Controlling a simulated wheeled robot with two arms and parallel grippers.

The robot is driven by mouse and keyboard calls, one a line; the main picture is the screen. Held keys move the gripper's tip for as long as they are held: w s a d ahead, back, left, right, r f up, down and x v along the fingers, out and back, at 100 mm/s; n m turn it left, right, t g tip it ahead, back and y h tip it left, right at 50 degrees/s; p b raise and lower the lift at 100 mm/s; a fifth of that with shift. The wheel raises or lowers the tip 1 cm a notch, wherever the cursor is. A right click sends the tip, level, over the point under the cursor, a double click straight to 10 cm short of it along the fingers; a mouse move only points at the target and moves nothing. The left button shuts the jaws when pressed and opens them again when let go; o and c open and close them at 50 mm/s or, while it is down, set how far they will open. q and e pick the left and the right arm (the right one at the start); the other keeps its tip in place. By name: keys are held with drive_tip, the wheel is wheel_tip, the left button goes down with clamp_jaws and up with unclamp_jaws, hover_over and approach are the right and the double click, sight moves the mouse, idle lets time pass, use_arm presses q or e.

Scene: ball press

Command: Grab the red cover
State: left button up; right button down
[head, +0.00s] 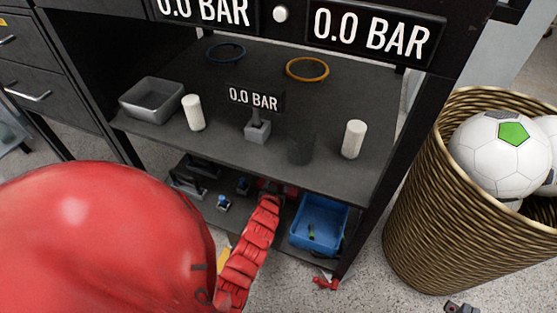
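A large glossy red rounded shell (100,240) fills the lower left of the head view, very close to the camera. I cannot tell whether it is the red cover or part of my own body. A red segmented strip (248,250) runs from beside it up to the lower shelf, where its dark red end is partly in shadow. A dark small part at the bottom edge (460,307) seems to be my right gripper, mostly cut off. It is clear of the red shell, and its opening cannot be made out. My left gripper does not show clearly.
A black shelf unit (330,85) holds a grey tray (151,99), two white cylinders (194,112) and two rings (307,69). A blue bin (320,222) sits on the lower shelf. A wicker basket (430,200) with footballs (497,160) stands right. A small red piece (325,283) lies low in front.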

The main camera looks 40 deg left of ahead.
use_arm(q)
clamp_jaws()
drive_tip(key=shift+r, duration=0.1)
